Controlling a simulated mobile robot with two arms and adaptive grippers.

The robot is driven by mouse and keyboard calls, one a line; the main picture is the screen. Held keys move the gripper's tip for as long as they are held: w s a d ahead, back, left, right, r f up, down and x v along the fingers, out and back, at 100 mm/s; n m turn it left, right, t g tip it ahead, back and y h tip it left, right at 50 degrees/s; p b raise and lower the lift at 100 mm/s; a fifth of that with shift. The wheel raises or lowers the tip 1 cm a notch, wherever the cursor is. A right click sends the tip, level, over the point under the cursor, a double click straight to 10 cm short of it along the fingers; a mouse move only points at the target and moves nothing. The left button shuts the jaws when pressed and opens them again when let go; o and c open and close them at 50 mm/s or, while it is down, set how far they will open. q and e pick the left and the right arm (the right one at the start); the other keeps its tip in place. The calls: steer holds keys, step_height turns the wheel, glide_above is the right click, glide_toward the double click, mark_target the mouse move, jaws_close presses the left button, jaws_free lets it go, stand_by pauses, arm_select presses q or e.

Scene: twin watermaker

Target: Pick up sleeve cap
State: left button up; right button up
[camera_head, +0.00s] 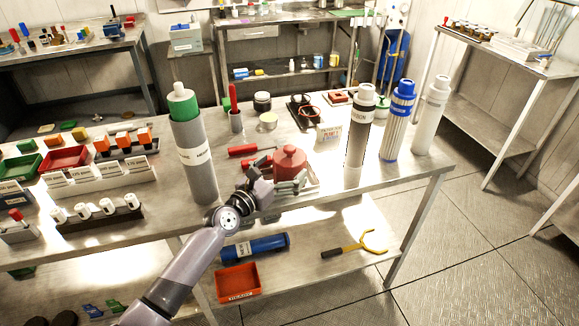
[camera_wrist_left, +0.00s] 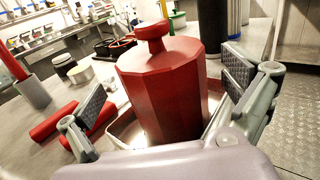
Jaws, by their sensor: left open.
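The sleeve cap looks to be the red faceted piece (camera_head: 289,163) with a small knob on top. It stands upright near the front edge of the middle bench, on a shallow tray (camera_wrist_left: 122,128). In the left wrist view the red cap (camera_wrist_left: 165,95) fills the middle, between the two finger pads. My left gripper (camera_head: 283,185) reaches in from the front with its fingers spread on either side of the cap. A gap shows between each pad and the cap. The cap's lower front is hidden behind the gripper. My right gripper is not in view.
A grey cylinder with a green collar (camera_head: 193,150) stands left of the cap. Upright cylinders (camera_head: 357,140) stand to the right. Red rods (camera_head: 242,150) lie just left of the cap. A cup with a red-handled tool (camera_head: 236,121) stands behind. The lower shelf holds an orange bin (camera_head: 238,282).

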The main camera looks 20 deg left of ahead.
arm_select(q)
steer(key=x, duration=0.3)
steer(key=shift+w+d+f, duration=0.15)
steer(key=shift+w, duration=0.05)
steer(key=shift+s, duration=0.1)
steer(key=c, duration=1.2)
